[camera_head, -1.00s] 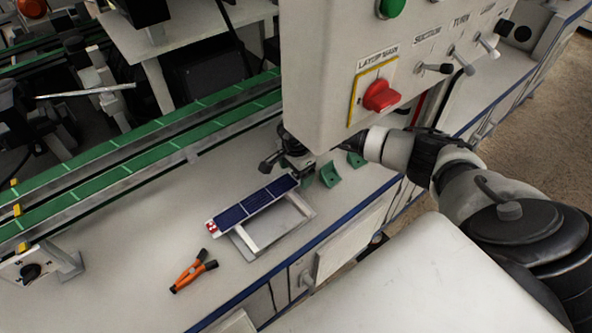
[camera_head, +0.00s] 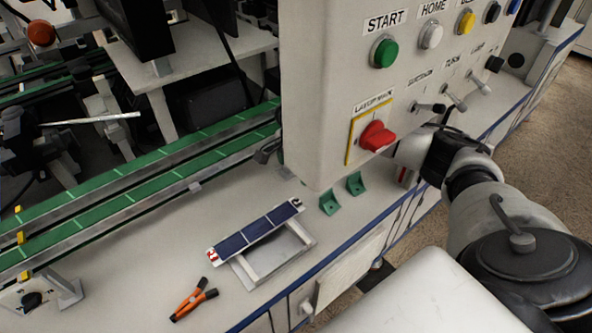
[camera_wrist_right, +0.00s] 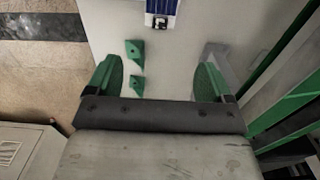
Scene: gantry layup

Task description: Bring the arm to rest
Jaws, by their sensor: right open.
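My right arm (camera_head: 455,175) comes in from the right and passes behind the control box. In the right wrist view, my right gripper (camera_wrist_right: 159,78) is open, with its green-padded fingers wide apart and nothing between them. It is above the pale worktop. Two green brackets (camera_wrist_right: 134,50) lie on the worktop in front of it, nearer its left finger. The end of a blue panel strip (camera_wrist_right: 162,8) shows farther ahead. In the head view, the control box hides most of the right gripper. My left gripper is not in view.
The control box (camera_head: 330,100) with buttons, levers and a red switch (camera_head: 377,136) stands close to the arm. The blue panel strip (camera_head: 255,230) rests on a metal frame (camera_head: 270,262). Orange-handled pliers (camera_head: 190,302) lie beside it. Green conveyor rails (camera_head: 140,165) run behind.

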